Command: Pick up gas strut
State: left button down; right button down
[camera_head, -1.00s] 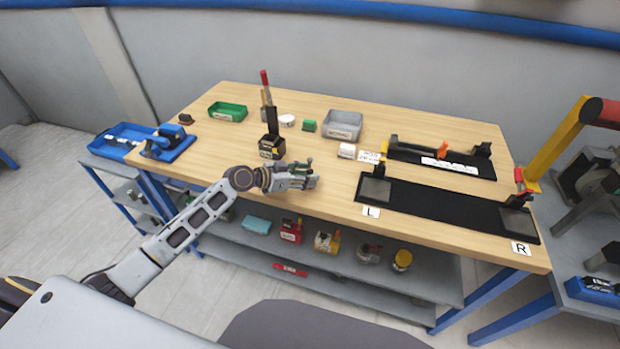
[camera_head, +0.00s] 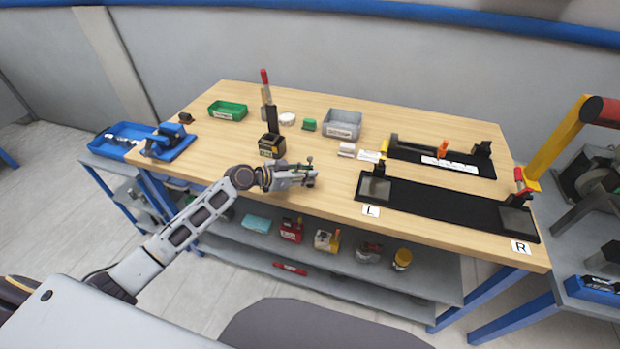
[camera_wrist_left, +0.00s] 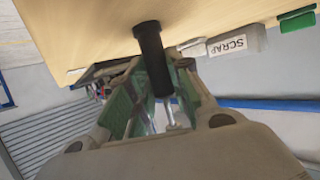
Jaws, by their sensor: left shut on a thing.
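The gas strut shows in the left wrist view as a black cylinder (camera_wrist_left: 154,62) with a thin silver rod (camera_wrist_left: 170,112). It lies between the fingers of my left gripper (camera_wrist_left: 160,100), which is shut on it. In the head view my left gripper (camera_head: 308,174) is over the table's front edge, left of the black mat marked L. A small end of the strut (camera_head: 310,160) shows above the fingers there; the rest is hidden by the gripper. I cannot tell whether the strut touches the table. My right gripper is not in view.
The wooden table (camera_head: 220,160) holds a black box (camera_head: 272,147), a green bin (camera_head: 228,111), a grey bin (camera_head: 343,124) and a small white box (camera_head: 347,150). A black mat (camera_head: 435,207) and a black fixture (camera_head: 460,163) lie to the right. A blue tool (camera_head: 168,143) stands left.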

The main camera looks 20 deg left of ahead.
pick_arm(q)
jog(key=shift+r, duration=0.45)
notch_tip(320, 180, up, 8)
jog(key=shift+f, duration=0.15)
jog(key=shift+r, duration=0.75)
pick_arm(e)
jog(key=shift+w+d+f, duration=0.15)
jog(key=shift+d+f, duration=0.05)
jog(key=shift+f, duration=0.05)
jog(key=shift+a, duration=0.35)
pick_arm(q)
jog(key=shift+f, duration=0.2)
